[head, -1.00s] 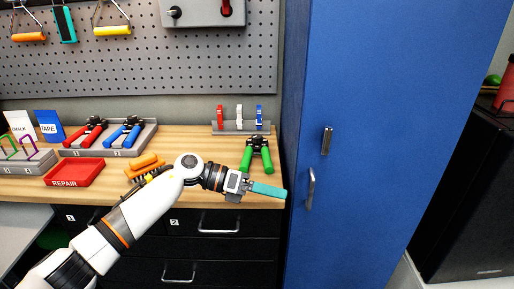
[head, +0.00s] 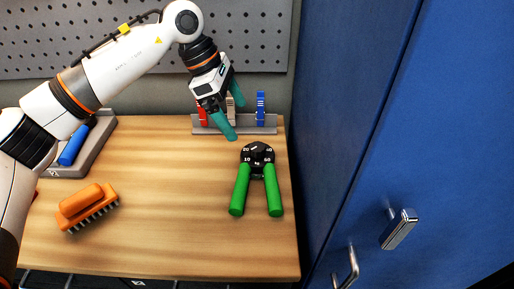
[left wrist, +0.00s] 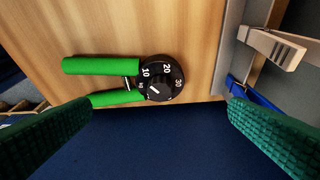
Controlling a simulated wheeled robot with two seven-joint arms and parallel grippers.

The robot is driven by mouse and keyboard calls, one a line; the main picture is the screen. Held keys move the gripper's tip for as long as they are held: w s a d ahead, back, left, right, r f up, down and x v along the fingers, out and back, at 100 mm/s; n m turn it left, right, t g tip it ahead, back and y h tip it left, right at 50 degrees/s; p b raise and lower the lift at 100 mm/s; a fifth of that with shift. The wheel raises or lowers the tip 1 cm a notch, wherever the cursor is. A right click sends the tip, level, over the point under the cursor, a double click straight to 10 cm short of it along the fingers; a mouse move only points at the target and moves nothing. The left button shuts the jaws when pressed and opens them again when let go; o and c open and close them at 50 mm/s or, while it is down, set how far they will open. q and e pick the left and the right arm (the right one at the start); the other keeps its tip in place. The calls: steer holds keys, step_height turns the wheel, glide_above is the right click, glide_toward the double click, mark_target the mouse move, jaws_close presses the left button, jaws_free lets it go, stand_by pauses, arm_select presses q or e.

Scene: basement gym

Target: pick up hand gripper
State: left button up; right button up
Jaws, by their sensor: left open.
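The hand gripper (head: 257,165) has two green handles and a black dial head with white numbers. It lies on the wooden bench near the blue cabinet, handles toward the front edge. In the left wrist view the hand gripper (left wrist: 160,79) lies beyond my teal fingers, with its head between them and its handles pointing left. My left gripper (head: 234,116) is open and empty, above the bench, behind and slightly left of the hand gripper's head. It appears apart from it. My right gripper is not in view.
A grey rack (head: 262,130) with red, white and blue clips stands behind the hand gripper. An orange brush (head: 87,206) lies at left. A grey tray (head: 97,147) holds a blue-handled tool. The blue cabinet (head: 345,110) closes off the right. The bench middle is clear.

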mark_target(255, 146)
arm_select(q)
steer(key=p+x, duration=0.1)
steer(key=x, duration=0.5)
steer(key=shift+d+f, duration=0.3)
steer(key=shift+f, duration=0.3)
steer(key=p+x, duration=0.1)
steer(key=x, duration=0.2)
steer(key=shift+d+f, duration=0.15)
steer(key=shift+d, duration=0.1)
steer(key=shift+d+f, duration=0.15)
steer(key=shift+f, duration=0.25)
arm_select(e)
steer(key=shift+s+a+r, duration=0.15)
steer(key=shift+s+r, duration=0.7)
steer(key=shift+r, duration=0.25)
arm_select(q)
steer(key=c, duration=1.2)
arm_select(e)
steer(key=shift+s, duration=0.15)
